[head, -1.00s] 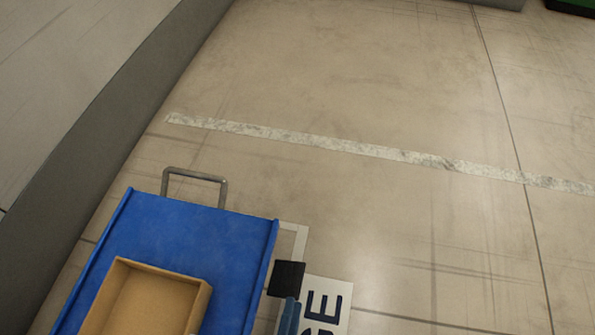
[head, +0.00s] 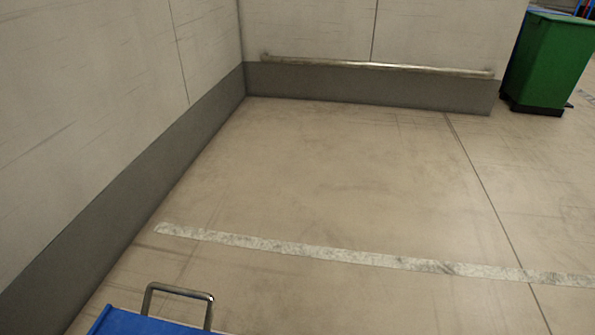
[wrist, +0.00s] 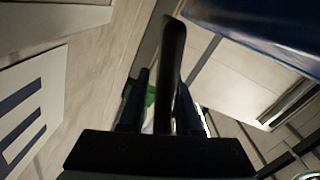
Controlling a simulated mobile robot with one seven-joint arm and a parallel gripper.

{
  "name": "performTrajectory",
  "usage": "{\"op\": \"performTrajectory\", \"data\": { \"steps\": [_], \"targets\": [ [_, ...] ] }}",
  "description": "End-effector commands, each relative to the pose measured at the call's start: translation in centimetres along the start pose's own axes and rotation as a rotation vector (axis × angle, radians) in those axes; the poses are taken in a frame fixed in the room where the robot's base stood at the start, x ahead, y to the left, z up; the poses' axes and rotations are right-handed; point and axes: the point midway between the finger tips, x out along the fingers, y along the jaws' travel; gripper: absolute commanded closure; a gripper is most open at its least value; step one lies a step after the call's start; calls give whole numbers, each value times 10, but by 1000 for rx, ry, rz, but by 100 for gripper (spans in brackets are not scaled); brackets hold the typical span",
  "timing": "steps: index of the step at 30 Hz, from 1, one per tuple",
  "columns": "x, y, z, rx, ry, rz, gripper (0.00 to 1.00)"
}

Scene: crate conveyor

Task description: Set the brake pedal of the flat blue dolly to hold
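The flat blue dolly (head: 140,326) shows only as a strip with a bent metal handle (head: 180,292) at the bottom left of the head view. Its dark blue side (wrist: 275,22) fills the top right of the wrist view. My gripper (wrist: 160,95) is in the wrist view, its dark fingers standing apart. A dark upright bar (wrist: 172,50) with a rounded top runs up between them, with a gap to the left finger. It may be the brake pedal, but I cannot tell, nor whether the right finger touches it. The pedal is outside the head view.
A grey-skirted wall (head: 130,190) runs along the left, and a back wall carries a metal rail (head: 375,66). A green bin (head: 546,62) stands at the far right. The floor past the white line (head: 340,256) is clear.

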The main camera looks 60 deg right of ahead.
Motion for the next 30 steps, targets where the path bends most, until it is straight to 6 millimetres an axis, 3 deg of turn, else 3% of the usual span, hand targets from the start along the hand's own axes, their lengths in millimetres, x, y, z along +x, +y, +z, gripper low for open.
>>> {"op": "performTrajectory", "data": {
  "steps": [1, 5, 30],
  "targets": [
    [0, 0, 0, 0, 0, 0, 79],
    [0, 0, 0, 0, 0, 0, 100],
    [-1, 0, 0, 0, 0, 0, 100]
  ]
}}
